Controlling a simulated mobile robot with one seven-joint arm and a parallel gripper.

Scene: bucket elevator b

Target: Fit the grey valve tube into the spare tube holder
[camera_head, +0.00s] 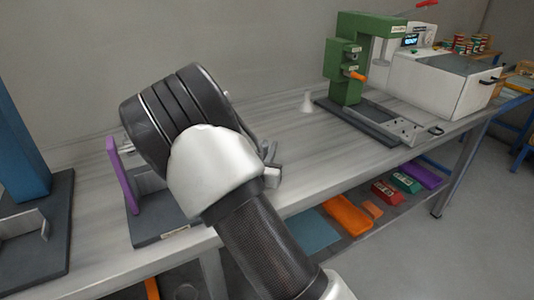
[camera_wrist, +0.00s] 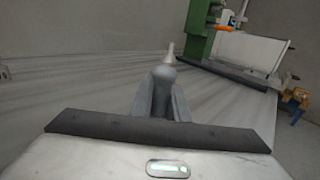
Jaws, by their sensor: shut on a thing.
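My gripper (camera_wrist: 160,105) is shut on a grey, rounded piece (camera_wrist: 163,76), which appears to be the grey valve tube. Only its top end shows between the fingers in the wrist view. In the head view my arm hides most of the gripper (camera_head: 272,168), and the held tube cannot be made out there. The gripper is over the grey bench, near its front edge. I cannot tell for sure which thing is the spare tube holder. A purple upright (camera_head: 124,176) on a dark base plate (camera_head: 158,232) stands left of my gripper, partly hidden by my arm.
A small pale cone (camera_head: 307,103) stands on the bench (camera_head: 275,125), ahead of the gripper. A green machine (camera_head: 347,65) and white box (camera_head: 440,85) stand at the right. A blue column (camera_head: 20,150) stands at far left. A lower shelf holds colored bins (camera_head: 348,214).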

